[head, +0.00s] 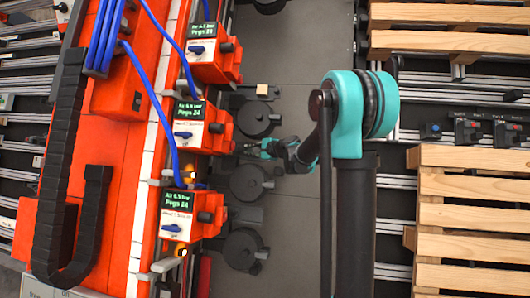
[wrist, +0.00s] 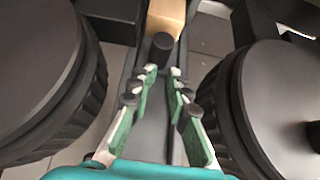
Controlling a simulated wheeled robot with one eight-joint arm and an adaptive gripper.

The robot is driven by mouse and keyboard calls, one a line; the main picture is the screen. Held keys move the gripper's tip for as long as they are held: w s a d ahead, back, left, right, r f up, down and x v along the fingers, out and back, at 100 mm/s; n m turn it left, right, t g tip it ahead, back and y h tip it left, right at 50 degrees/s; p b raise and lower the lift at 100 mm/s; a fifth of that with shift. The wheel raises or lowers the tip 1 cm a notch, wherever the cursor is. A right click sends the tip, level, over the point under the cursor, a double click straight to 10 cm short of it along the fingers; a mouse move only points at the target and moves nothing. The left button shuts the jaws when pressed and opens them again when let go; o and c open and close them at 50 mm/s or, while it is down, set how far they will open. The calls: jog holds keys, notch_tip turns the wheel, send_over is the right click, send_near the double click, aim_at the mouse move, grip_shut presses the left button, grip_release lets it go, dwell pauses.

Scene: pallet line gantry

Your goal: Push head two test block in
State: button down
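In the wrist view a tan block (wrist: 167,15) lies straight ahead of my gripper (wrist: 163,75), with a dark round knob or peg (wrist: 162,45) in front of it. The green-padded fingers are apart with nothing between them. Their tips are short of the block; whether they touch the knob I cannot tell. In the head view my gripper (head: 245,147) points left at the middle orange head (head: 200,132), between two dark discs. The block ahead of it is not clear there. Another tan block (head: 262,89) shows beside the upper disc.
An upper orange head (head: 212,58) and a lower one (head: 195,210) flank the middle head. Large dark discs stand close on the left (wrist: 40,75) and right (wrist: 275,100) of my fingers. Wooden pallets (head: 470,215) lie at the right.

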jog(key=shift+w+a+r, duration=0.1)
jog(key=shift+a, duration=0.45)
jog(key=shift+w+a+r, duration=0.1)
jog(key=shift+a, duration=0.4)
jog(key=shift+s+a+f, duration=0.1)
jog(key=shift+a+f, duration=0.1)
jog(key=shift+f, duration=0.05)
jog(key=shift+s+d, duration=0.65)
jog(key=shift+d, duration=0.25)
jog(key=shift+s+d, duration=0.25)
jog(key=shift+d, duration=0.85)
jog(key=shift+s+d, duration=0.2)
jog(key=shift+d, duration=0.9)
jog(key=shift+d, duration=0.1)
